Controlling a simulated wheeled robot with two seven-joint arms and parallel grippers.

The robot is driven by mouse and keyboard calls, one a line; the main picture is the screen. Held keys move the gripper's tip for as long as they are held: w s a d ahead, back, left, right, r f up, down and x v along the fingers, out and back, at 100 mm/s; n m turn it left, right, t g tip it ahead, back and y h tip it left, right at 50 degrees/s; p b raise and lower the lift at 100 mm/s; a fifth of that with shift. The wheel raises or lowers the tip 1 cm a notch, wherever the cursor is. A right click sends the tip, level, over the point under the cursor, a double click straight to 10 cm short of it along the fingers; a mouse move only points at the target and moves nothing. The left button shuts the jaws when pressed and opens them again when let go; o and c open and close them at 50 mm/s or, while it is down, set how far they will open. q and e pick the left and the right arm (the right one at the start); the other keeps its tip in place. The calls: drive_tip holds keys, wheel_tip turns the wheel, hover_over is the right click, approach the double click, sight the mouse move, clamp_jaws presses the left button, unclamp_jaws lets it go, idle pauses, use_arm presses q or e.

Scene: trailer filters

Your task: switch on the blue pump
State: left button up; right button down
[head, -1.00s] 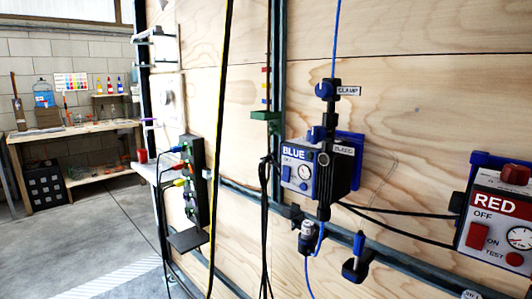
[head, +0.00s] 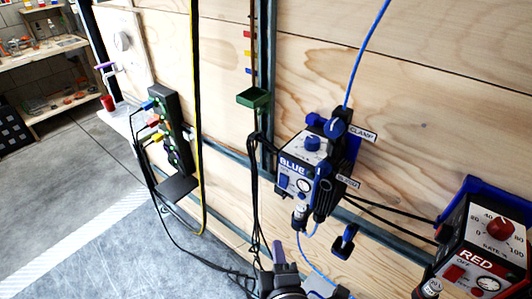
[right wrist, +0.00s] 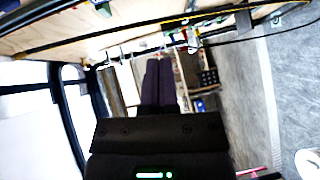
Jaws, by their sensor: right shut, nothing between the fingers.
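The blue pump (head: 316,160) is mounted on the plywood wall in the middle right of the head view. Its front has a "BLUE" label, a blue rocker switch (head: 284,181) and a round gauge (head: 304,185). A blue knob (head: 312,143) sits on its top. I cannot tell the rocker's position. My right gripper (head: 279,246) is at the bottom of the head view, below the pump and apart from it. In the right wrist view its dark fingers (right wrist: 159,78) are together and empty. My left gripper is not in view.
A red pump (head: 490,245) stands at the right edge. A clamp (head: 335,126) with a blue tube is beside the blue pump's top. A blue-handled valve (head: 344,240) is below right. Black cables hang left of the pump, near a power strip (head: 170,130).

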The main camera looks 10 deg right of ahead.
wheel_tip(320, 180, up, 2)
drive_tip(key=p, duration=0.1)
approach(283, 181)
drive_tip(key=w+a+f, duration=0.2)
drive_tip(key=w+a, duration=0.1)
drive_tip(key=w, duration=0.1)
drive_tip(key=w+d, duration=0.2)
drive_tip(key=w, duration=0.1)
drive_tip(key=shift+d+f, duration=0.2)
drive_tip(key=shift+d, duration=0.2)
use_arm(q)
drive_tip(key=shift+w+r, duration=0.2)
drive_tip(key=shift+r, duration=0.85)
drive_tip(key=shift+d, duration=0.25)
